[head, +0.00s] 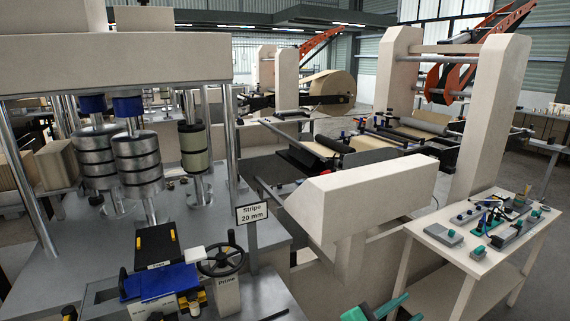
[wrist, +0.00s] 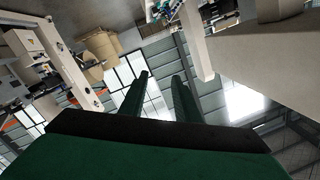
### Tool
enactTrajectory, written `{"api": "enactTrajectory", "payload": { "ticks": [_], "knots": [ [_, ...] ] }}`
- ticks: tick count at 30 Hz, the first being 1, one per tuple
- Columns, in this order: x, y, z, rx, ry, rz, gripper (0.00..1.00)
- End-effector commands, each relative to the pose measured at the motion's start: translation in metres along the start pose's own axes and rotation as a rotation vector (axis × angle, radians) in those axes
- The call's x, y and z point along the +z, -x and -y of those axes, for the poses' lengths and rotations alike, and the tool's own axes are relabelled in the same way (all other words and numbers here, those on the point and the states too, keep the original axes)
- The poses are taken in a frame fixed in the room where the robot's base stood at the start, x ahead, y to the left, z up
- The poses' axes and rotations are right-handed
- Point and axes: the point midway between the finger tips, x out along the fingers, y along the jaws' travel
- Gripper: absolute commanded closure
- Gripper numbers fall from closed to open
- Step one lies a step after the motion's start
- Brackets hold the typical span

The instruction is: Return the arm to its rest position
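My gripper (wrist: 162,85) shows in the wrist view as two dark green fingers with a clear gap between them. It is open, and nothing is between the fingers. The wrist camera looks past them at roof panels and bright windows, with the hall strongly tilted. In the head view, teal parts (head: 378,308) at the bottom edge, right of centre, look like the tip of my gripper. They are in front of the beige machine housing and left of the small side table. The rest of my arm is out of the head view.
A beige machine housing (head: 370,192) stands at the centre. A white side table (head: 470,255) with small parts and tools is at right. A press with a handwheel (head: 222,258) and a "Stripe 20 mm" sign (head: 252,213) is at left. Brown rolls (wrist: 100,45) show in the wrist view.

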Motion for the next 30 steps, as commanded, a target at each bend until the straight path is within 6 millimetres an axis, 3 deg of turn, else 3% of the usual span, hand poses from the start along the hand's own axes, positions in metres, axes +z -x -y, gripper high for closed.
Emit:
{"api": "enactTrajectory", "payload": {
  "ticks": [5,14,23,30],
  "knots": [
    [0.018,0.01,-0.004,-0.159,0.194,-0.028,0.71],
    [0.07,0.051,-0.023,-0.418,0.472,-0.016,0.71],
    [0.128,0.114,-0.073,-0.644,0.67,0.057,0.71],
    [0.162,0.181,-0.124,-0.796,0.753,0.144,0.71]
  ]
}}
